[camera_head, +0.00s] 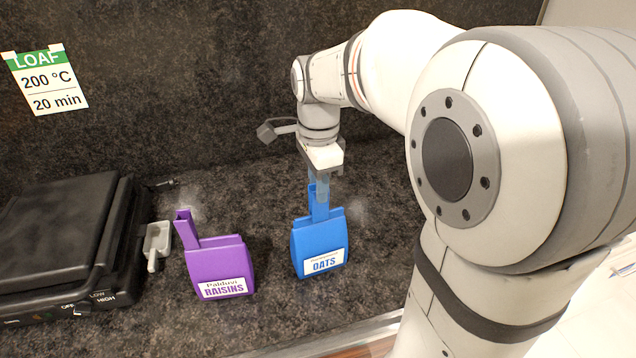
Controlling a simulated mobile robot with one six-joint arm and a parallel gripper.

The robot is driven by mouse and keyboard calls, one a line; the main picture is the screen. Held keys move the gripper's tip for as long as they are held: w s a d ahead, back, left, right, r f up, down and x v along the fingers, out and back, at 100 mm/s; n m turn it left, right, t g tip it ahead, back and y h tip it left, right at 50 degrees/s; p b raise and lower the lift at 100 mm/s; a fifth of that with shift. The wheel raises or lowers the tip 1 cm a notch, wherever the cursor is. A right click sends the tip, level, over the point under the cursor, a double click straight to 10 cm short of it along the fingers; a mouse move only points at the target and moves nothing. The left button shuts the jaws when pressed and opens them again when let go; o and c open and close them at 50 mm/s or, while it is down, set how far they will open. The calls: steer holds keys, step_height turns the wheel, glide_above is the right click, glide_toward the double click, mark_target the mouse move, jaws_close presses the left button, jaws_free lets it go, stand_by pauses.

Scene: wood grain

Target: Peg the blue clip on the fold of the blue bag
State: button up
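The blue bag (308,246) stands upright on the dark counter, with a white OATS label facing front and a folded top. The blue clip (320,207) is upright at the bag's top fold, its lower end overlapping the fold in this view. I cannot tell how far its jaws straddle the fold. My gripper (323,180) points down right above the bag and appears shut on the clip's upper end. The fingertips are small and partly merge with the clip.
A purple bag (222,262) labelled RAISINS stands to the left with a purple clip (187,230) on its top. A small pale scoop (156,245) and a black appliance (60,235) are further left. The counter's front edge (330,336) is near. A LOAF note (46,80) hangs behind.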

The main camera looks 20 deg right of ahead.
steer(key=shift+o, duration=1)
steer(key=o, duration=0.5)
step_height(320, 180, up, 8)
steer(key=shift+f, duration=0.1)
